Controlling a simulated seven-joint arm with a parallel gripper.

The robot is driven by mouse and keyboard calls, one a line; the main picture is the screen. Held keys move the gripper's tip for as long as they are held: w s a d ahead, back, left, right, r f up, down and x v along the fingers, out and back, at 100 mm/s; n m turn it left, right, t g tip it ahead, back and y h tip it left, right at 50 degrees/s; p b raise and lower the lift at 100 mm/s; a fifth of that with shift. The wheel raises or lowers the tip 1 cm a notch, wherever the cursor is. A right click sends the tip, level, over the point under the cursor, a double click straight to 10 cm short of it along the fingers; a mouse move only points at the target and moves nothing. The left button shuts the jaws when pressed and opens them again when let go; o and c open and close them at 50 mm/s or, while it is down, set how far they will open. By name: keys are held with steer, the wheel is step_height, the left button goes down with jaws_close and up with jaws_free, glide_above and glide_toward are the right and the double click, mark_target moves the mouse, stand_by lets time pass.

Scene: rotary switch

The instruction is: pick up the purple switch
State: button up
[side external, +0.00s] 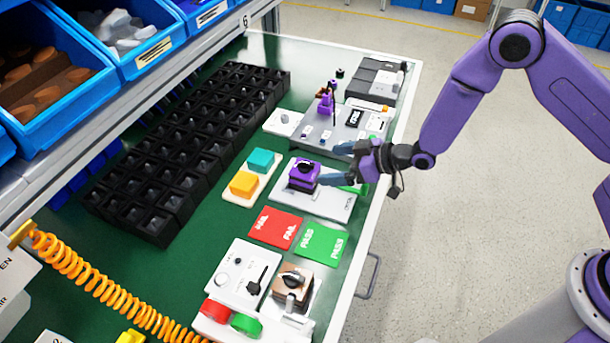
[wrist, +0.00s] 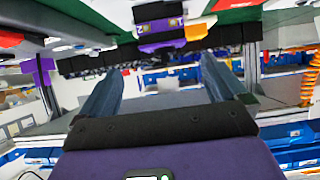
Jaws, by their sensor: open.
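The purple switch (side external: 304,177) has a black knob on top and sits upright on a grey plate (side external: 330,206) near the middle of the bench. In the wrist view the purple switch (wrist: 160,40) is at the top middle, beyond the fingertips. My gripper (side external: 336,165) is open and empty, just to the right of the switch in the side view, with its fingers pointing toward it. It looks apart from the switch. In the wrist view the two fingers of my gripper (wrist: 166,64) are spread wide.
A black grid tray (side external: 190,145) fills the left of the bench. A teal block (side external: 261,160) and a yellow block (side external: 243,184) stand left of the switch. Red (side external: 275,228) and green (side external: 320,243) cards lie in front. A fixture with another purple part (side external: 326,104) stands behind.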

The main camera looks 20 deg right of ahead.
mark_target(311, 171)
steer(key=x, duration=0.8)
steer(key=shift+s+a+f, duration=0.2)
steer(key=shift+s+f, duration=0.1)
steer(key=shift+w+a+f, duration=0.25)
steer(key=shift+w+a, duration=0.1)
steer(key=c, duration=1.1)
